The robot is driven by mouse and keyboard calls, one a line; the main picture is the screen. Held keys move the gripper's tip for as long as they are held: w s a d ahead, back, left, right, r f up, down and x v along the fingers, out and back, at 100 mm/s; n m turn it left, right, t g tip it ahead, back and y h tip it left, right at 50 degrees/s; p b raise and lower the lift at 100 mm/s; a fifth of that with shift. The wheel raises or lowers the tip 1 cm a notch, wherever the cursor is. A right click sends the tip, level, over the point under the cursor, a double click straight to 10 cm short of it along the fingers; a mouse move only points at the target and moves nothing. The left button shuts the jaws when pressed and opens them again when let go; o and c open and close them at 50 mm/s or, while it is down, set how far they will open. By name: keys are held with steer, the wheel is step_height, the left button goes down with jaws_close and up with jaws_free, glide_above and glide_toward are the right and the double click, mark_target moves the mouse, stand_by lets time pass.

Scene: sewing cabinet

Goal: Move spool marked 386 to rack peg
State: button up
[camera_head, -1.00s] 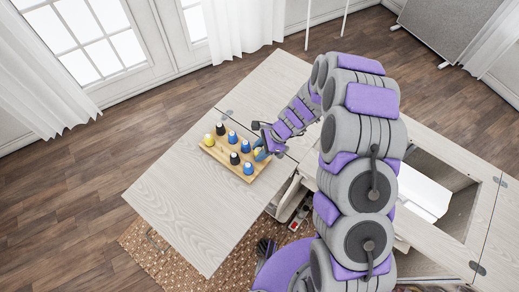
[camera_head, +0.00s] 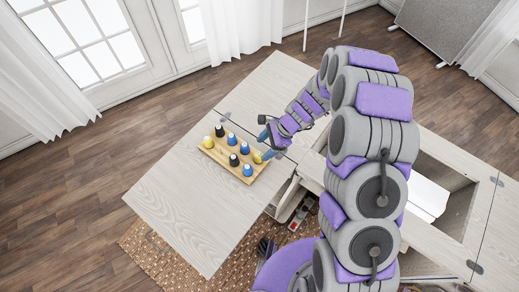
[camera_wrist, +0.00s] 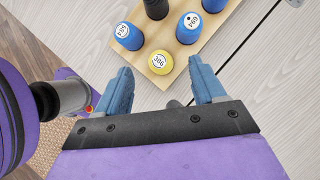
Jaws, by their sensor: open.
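The yellow spool marked 386 (camera_wrist: 160,62) stands upright at the near edge of the wooden rack (camera_wrist: 213,28). In the head view the spool (camera_head: 257,157) is at the rack's right end, partly beside my blue fingers. My gripper (camera_wrist: 160,72) is open and empty, its two blue fingers spread left and right, with the spool beyond the gap between them. In the head view my gripper (camera_head: 266,144) is just above and right of the rack (camera_head: 215,158). I cannot see the pegs under the spools.
A blue spool marked 694 (camera_wrist: 190,27), another blue spool (camera_wrist: 128,36) and a black spool (camera_wrist: 156,8) stand close to 386. Another yellow spool (camera_head: 209,141) is at the rack's far left. The pale tabletop (camera_head: 185,205) is clear in front.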

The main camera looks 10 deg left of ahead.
steer(key=p+v, duration=0.2)
steer(key=v, duration=1.1)
steer(key=shift+w, duration=0.1)
